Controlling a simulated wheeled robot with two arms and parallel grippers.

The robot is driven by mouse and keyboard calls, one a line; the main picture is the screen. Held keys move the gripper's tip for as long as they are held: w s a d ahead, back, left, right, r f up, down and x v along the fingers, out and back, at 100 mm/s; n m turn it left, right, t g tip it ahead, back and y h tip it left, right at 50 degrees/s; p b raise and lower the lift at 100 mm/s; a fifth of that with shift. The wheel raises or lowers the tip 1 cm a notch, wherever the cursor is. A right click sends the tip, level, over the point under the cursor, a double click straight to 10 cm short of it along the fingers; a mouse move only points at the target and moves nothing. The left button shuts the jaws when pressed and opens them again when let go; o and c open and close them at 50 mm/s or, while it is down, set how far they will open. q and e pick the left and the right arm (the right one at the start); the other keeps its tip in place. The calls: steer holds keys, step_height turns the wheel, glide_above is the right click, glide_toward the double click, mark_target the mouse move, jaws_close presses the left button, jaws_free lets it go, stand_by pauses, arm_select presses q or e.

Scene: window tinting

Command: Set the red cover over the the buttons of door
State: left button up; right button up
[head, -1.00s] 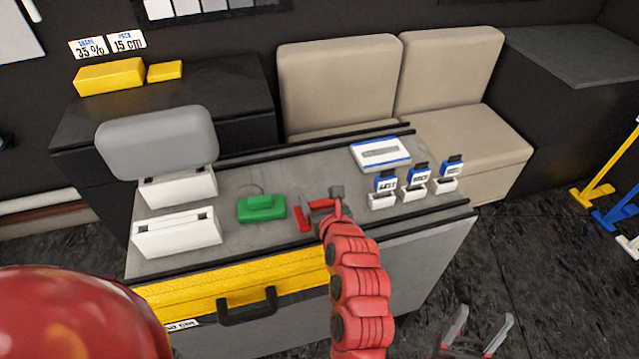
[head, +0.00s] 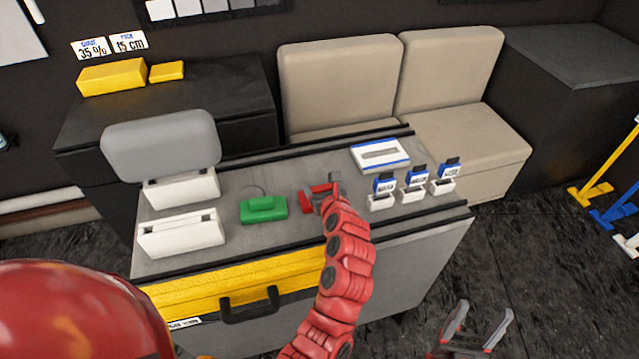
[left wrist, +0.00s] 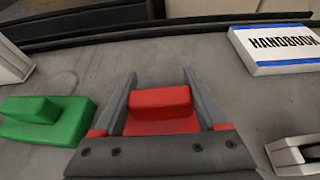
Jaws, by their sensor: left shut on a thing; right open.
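The red cover (left wrist: 160,100) is a flat red plate with a raised block. In the left wrist view it sits between the two grey fingers of my left gripper (left wrist: 160,88). In the head view my left gripper (head: 320,196) is over the grey worktop, shut on the cover, which is partly hidden there. I cannot tell whether the cover touches the worktop. My right gripper (head: 478,325) is open and empty, low at the bottom right, in front of the cabinet.
A green cover-like piece (head: 263,209) lies left of my left gripper on the worktop (head: 290,237). White boxes (head: 180,234) stand at the left. A handbook (head: 380,155) and several small labelled holders (head: 414,187) are at the right. Open floor (head: 540,270) lies right of the cabinet.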

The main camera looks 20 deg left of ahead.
arm_select(q)
steer(key=o, duration=1.3)
steer(key=shift+f, duration=0.1)
steer(key=shift+r, duration=0.2)
steer(key=shift+s+d, duration=0.25)
steer(key=b+v, duration=0.1)
steer(key=v, duration=0.9)
steer(key=shift+b, duration=0.4)
steer(key=shift+s+d+r, duration=0.25)
steer(key=shift+s+d, duration=0.05)
steer(key=shift+s, duration=0.25)
